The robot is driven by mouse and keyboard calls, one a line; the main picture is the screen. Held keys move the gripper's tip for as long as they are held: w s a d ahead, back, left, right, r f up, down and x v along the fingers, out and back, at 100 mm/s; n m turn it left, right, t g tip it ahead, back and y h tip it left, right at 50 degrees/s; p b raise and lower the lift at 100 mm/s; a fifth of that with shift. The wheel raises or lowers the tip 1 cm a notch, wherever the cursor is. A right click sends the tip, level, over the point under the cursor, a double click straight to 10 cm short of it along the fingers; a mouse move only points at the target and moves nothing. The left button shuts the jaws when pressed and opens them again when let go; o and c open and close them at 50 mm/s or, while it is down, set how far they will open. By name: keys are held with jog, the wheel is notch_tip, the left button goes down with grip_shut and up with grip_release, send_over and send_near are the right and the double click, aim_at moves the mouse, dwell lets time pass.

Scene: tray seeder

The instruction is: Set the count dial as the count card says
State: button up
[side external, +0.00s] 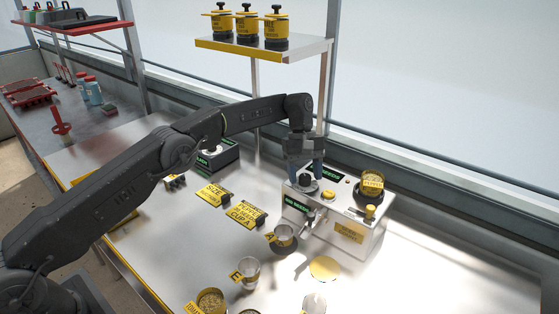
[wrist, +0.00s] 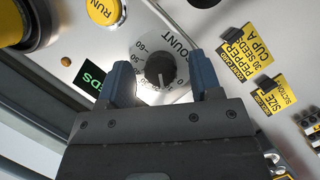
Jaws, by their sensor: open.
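The count dial (wrist: 160,70) is a black knob on a pale round scale marked COUNT, seen in the wrist view. Its white line points down in that picture, and the small number there is hard to read. My gripper (wrist: 160,62) is open, with one blue finger on each side of the knob and a gap to it. In the side view my gripper (side external: 308,184) is low over the seeder, partly hiding the dial. The count card (wrist: 245,45) is yellow and reads pepper, 30 seeds, cup A. It stands on the table in the side view (side external: 246,212).
The seeder (side external: 348,234) has a yellow RUN button (wrist: 104,10), a green SEEDS display (wrist: 112,90) and a seed jar (side external: 371,186). A size card (side external: 213,194) is near the count card. Cup A (side external: 285,232) and cup E (side external: 248,268) stand in front.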

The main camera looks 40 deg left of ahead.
jog(key=n+t, duration=0.1)
jog(key=n, duration=0.2)
jog(key=shift+s+n+h, duration=0.1)
jog(key=shift+n+h, duration=0.2)
jog(key=shift+h, duration=0.1)
jog(key=n+t, duration=0.1)
jog(key=n, duration=0.2)
jog(key=shift+n+t, duration=0.3)
jog(key=shift+t, duration=0.1)
jog(key=v, duration=0.8)
jog(key=s+a+m+t+y, duration=0.2)
jog(key=s+a+y, duration=0.15)
jog(key=a, duration=0.55)
jog(key=s+d+r+m, duration=0.1)
jog(key=s+r+m, duration=0.2)
jog(key=s, duration=0.3)
jog(key=s+r+m+t, duration=0.1)
jog(key=s+r+m, duration=0.2)
jog(key=s, duration=0.4)
jog(key=s+d+r+m+t+y, duration=0.1)
jog(key=s+r+m, duration=0.2)
jog(key=s+r, duration=0.2)
jog(key=shift+s+d+m, duration=0.3)
jog(key=shift+s+d, duration=0.05)
jog(key=shift+s, duration=0.6)
jog(key=shift+r, duration=0.1)
